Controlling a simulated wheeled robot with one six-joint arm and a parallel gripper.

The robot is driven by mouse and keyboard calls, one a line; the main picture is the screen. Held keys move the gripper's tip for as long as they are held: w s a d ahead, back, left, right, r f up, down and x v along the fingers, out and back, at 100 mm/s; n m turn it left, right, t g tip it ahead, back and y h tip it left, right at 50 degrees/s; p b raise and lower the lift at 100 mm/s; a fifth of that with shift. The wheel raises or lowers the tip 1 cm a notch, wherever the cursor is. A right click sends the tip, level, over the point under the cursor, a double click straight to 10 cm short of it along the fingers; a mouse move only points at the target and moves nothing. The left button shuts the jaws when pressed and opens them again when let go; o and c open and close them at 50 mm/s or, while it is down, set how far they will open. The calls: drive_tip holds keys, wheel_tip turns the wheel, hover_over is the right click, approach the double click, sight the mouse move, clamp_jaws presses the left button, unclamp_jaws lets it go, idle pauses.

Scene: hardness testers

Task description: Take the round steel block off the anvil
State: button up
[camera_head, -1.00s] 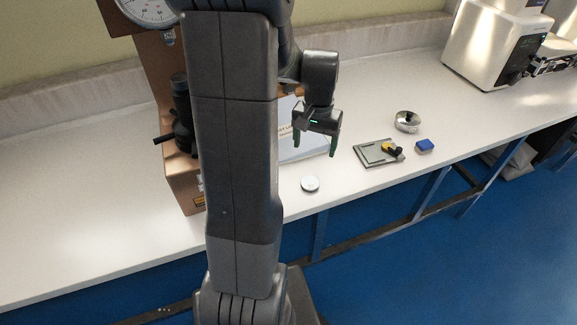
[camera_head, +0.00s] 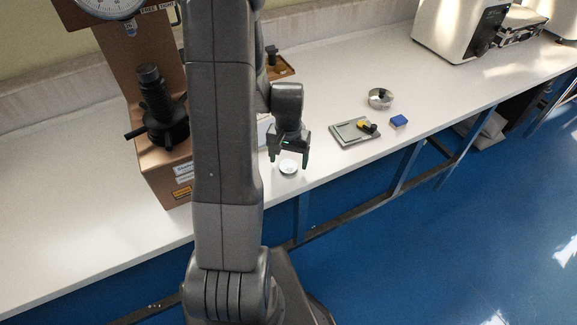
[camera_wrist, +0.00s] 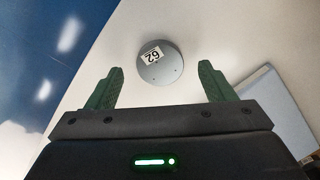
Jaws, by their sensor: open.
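A round steel block (camera_head: 288,168) lies flat on the white bench near its front edge, not on an anvil. In the wrist view the block (camera_wrist: 161,66) shows a white label reading "62" and small dents. My gripper (camera_head: 289,159) is open, pointing down at the block. In the wrist view its green fingers (camera_wrist: 160,84) are apart, with the block beyond them, between their lines, and nothing held. The brown hardness tester (camera_head: 150,60) stands at left with a dial and a black anvil post (camera_head: 152,80). I see no block on the post.
White machines (camera_head: 450,30) stand at the far right. A pale flat folder (camera_wrist: 275,105) lies near the block.

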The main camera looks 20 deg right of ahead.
drive_tip(key=shift+f, duration=0.95)
drive_tip(key=c, duration=1.4)
drive_tip(key=shift+r, duration=0.15)
